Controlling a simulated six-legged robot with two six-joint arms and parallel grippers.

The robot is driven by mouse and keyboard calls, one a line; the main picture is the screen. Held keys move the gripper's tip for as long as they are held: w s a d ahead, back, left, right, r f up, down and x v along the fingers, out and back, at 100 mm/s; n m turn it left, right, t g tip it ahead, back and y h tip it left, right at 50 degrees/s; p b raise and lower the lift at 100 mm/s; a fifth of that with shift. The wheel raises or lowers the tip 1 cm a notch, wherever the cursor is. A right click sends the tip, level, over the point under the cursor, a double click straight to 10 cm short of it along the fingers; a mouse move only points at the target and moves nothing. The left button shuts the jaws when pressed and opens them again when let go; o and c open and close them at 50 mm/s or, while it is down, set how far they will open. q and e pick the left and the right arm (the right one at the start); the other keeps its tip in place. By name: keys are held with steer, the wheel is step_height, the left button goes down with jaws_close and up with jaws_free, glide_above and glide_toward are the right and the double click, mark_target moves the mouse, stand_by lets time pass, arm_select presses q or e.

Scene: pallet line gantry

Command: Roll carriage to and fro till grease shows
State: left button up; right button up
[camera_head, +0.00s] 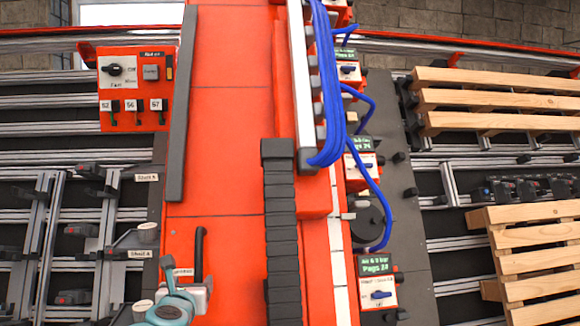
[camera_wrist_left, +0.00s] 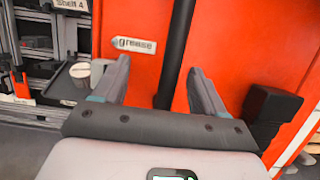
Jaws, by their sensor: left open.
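An upright black bar handle (camera_head: 199,252) stands against the orange-red carriage panel (camera_head: 230,140). My left gripper (camera_head: 188,276) is at the lower end of this bar in the head view. In the left wrist view the gripper (camera_wrist_left: 159,66) is open, its two grey fingers spread. The black bar (camera_wrist_left: 177,45) shows between the fingers, nearer the right one; I cannot tell whether either touches it. A white "grease" tag (camera_wrist_left: 134,45) is on the panel to the bar's left. I see no grease itself. My right gripper is not in view.
A black segmented cable chain (camera_head: 281,235) runs right of the handle, with blue hoses (camera_head: 330,90) above. A switch box (camera_head: 134,88) hangs at upper left, over shelves with tools. Wooden pallets (camera_head: 500,100) are at right. A grey rail (camera_head: 182,120) runs down the panel.

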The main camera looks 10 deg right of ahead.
arm_select(q)
steer(key=s+r+b, duration=0.1)
steer(key=s+r, duration=0.2)
steer(key=s, duration=0.4)
steer(key=shift+r, duration=0.4)
steer(key=shift+s, duration=0.1)
